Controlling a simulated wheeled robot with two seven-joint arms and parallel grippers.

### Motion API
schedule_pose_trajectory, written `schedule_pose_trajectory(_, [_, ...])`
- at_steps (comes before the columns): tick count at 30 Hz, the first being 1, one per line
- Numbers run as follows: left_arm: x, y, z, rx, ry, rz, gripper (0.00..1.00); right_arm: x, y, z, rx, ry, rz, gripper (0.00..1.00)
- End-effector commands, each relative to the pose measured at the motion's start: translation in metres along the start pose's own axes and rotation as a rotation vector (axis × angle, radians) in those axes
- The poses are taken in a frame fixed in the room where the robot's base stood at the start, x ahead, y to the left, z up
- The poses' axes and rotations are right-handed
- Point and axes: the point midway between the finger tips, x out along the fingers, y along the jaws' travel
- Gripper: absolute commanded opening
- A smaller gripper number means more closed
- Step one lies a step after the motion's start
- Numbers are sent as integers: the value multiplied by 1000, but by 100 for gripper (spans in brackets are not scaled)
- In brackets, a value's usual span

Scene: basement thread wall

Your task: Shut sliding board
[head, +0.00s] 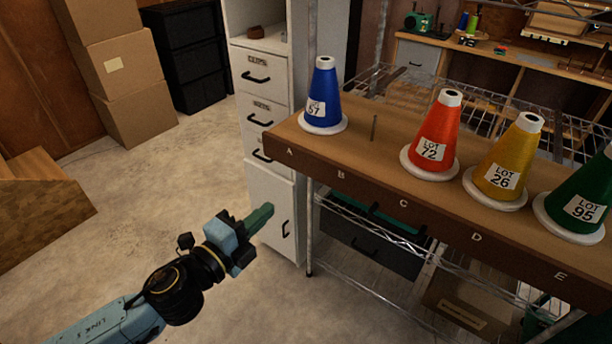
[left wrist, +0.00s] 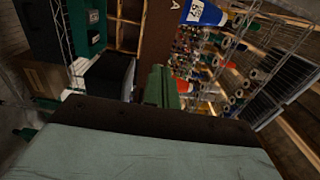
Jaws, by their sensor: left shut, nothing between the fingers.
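A brown wooden board (head: 385,140) with a dark front edge lettered A to E lies across the wire rack in the head view. A blue cone (head: 323,95), a red cone (head: 436,137), a yellow cone (head: 510,161) and a green cone (head: 583,207) stand on it, with a bare peg (head: 374,127) at B. My left gripper (head: 264,213) is shut and empty, in front of the white cabinet, below and left of the board's A end. In the left wrist view its green fingers (left wrist: 157,86) point toward the board (left wrist: 157,28). My right gripper is not in view.
The white drawer cabinet (head: 263,118) stands beside the board's left end. The wire rack (head: 400,240) carries a dark drawer box below the board. Cardboard boxes (head: 117,65) and black drawers (head: 188,55) stand at the back left. The floor (head: 140,190) at left is mostly clear.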

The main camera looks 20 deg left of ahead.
Motion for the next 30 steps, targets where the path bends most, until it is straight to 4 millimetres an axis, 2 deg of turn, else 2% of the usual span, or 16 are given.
schedule_pose_trajectory(8, [31, -3, 0, 3, 1, -5, 0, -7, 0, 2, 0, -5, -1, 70])
schedule_pose_trajectory(24, [118, -2, 0, -1, 0, -2, 0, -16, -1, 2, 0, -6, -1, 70])
schedule_pose_trajectory(30, [134, 0, 0, -1, 0, 0, 0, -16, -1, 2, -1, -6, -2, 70])
